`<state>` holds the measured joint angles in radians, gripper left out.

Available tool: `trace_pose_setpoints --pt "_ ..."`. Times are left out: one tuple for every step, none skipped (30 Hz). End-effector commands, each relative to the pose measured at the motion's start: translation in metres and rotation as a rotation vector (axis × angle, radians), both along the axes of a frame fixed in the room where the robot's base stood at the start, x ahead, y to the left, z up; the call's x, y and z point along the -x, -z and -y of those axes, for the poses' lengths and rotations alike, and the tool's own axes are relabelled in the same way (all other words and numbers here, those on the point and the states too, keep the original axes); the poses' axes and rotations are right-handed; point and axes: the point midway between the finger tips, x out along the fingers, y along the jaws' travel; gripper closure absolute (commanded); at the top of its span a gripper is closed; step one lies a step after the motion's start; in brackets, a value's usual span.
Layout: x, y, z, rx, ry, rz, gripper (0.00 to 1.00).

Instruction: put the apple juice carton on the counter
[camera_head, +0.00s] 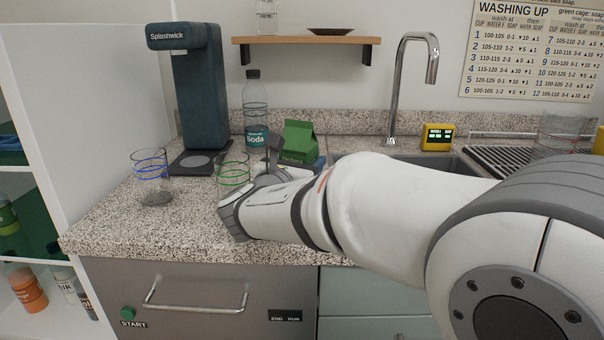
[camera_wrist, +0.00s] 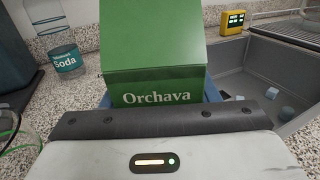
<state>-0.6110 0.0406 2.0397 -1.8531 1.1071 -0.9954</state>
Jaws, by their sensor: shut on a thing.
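The green gable-top carton (camera_head: 299,138), labelled Orchava, is upright at the counter's back, left of the sink. It also fills the middle of the wrist view (camera_wrist: 152,58). My gripper (camera_head: 275,160) is shut on the carton from the front; its fingers are mostly hidden. The carton's lower part is hidden by my gripper, so I cannot tell whether its base touches the counter. The speckled counter (camera_head: 195,228) runs under and in front of it.
A soda bottle (camera_head: 255,115) stands behind left of the carton. Clear glasses with green rings (camera_head: 233,172) and blue rings (camera_head: 151,170) stand left, before a drink machine (camera_head: 200,90). The sink (camera_head: 452,164) and tap (camera_head: 393,95) are right. The front-left counter has free room.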

Motion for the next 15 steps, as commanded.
trace_pose_setpoints --pt "0.0000 0.0091 0.0001 0.002 0.001 0.001 0.83" --pt "-0.0001 0.0113 0.0003 0.001 0.001 0.002 0.83" --pt "0.0000 0.0126 0.0005 0.000 0.001 0.002 0.83" --pt "0.0000 0.0126 0.0005 -0.001 0.001 0.003 0.83" --pt "0.0000 0.0121 0.0005 -0.001 0.001 0.003 0.83" --pt "0.0000 0.0114 0.0005 -0.002 0.001 0.003 0.83" --pt "-0.0001 0.0113 0.0006 -0.002 0.001 0.003 0.83" --pt "0.0000 0.0113 0.0007 -0.002 0.001 0.003 0.83" --pt "0.0000 0.0113 0.0007 -0.001 0.001 0.003 0.83" --pt "-0.0001 0.0116 0.0007 -0.001 0.001 0.003 0.83" --pt "-0.0001 0.0124 0.0007 -0.001 0.001 0.003 0.83" --pt "-0.0001 0.0139 0.0008 -0.001 0.001 0.003 0.83" --pt "-0.0001 0.0151 0.0009 -0.001 0.001 0.003 0.83" --pt "-0.0001 0.0161 0.0009 -0.001 0.001 0.003 0.83" --pt "-0.0001 0.0156 0.0009 -0.001 0.001 0.000 0.42"
